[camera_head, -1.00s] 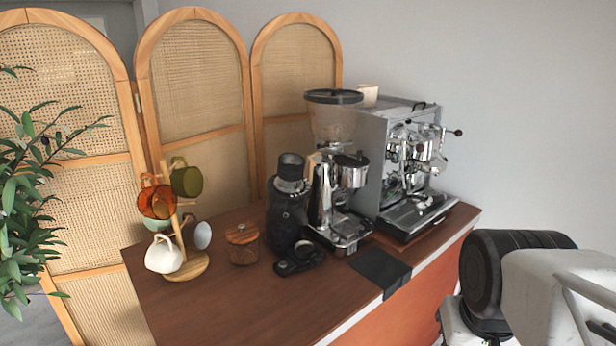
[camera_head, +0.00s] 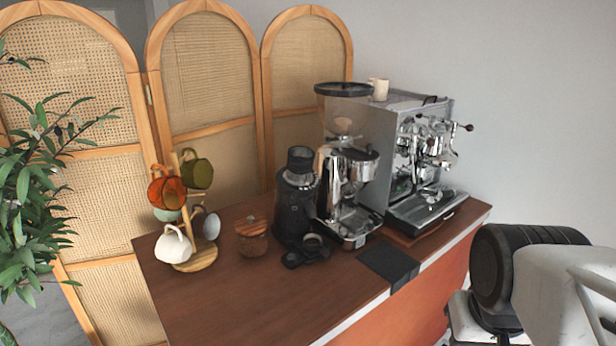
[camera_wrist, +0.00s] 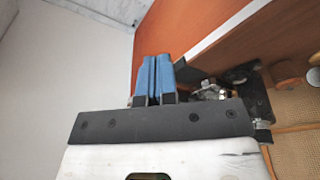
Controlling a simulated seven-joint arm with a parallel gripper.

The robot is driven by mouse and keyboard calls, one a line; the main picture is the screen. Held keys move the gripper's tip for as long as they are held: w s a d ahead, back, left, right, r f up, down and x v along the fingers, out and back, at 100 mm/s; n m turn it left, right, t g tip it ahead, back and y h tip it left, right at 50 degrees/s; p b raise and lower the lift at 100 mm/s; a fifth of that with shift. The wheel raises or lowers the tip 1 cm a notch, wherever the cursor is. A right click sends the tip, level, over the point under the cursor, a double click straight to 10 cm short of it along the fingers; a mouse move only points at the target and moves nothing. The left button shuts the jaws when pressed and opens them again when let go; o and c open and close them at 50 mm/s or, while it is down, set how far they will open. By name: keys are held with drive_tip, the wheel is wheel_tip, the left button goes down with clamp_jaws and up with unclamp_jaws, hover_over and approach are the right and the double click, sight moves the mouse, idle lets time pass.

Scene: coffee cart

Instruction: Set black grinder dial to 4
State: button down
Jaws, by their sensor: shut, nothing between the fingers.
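The black grinder (camera_head: 293,205) stands on the wooden counter, between the lidded wooden jar and the chrome grinder. Its dial is too small to read in the head view. In the wrist view, my gripper (camera_wrist: 154,62) shows as two blue fingers held together, shut and empty. The fingers point toward the orange-brown cart side, well apart from the black grinder. A dark shape at the right of the wrist view (camera_wrist: 256,95) may be the black grinder, but I cannot tell. My gripper is outside the head view.
The chrome grinder (camera_head: 348,185) and espresso machine (camera_head: 415,160) stand right of the black grinder. A mug tree (camera_head: 200,256) and a lidded jar (camera_head: 251,240) stand left. A black mat (camera_head: 388,262) lies at the front edge. The front-left counter is clear.

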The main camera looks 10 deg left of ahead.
drive_tip(key=c, duration=1.4)
unclamp_jaws()
drive_tip(key=shift+w+r, duration=0.1)
drive_tip(key=shift+o, duration=1.2)
drive_tip(key=shift+w+a+r, duration=0.1)
drive_tip(key=shift+w, duration=0.15)
drive_tip(key=shift+o, duration=0.2)
drive_tip(key=w+a+r, duration=0.2)
drive_tip(key=w, duration=0.3)
drive_tip(key=w+a+r, duration=0.2)
drive_tip(key=w+a, duration=0.1)
drive_tip(key=w, duration=0.3)
drive_tip(key=shift+w+r+t, duration=0.15)
drive_tip(key=shift+w+t, duration=0.1)
drive_tip(key=shift+t, duration=0.05)
drive_tip(key=t+y, duration=0.1)
approach(293, 197)
drive_tip(key=shift+f, duration=0.4)
drive_tip(key=shift+f, duration=0.1)
drive_tip(key=shift+x, duration=3.8)
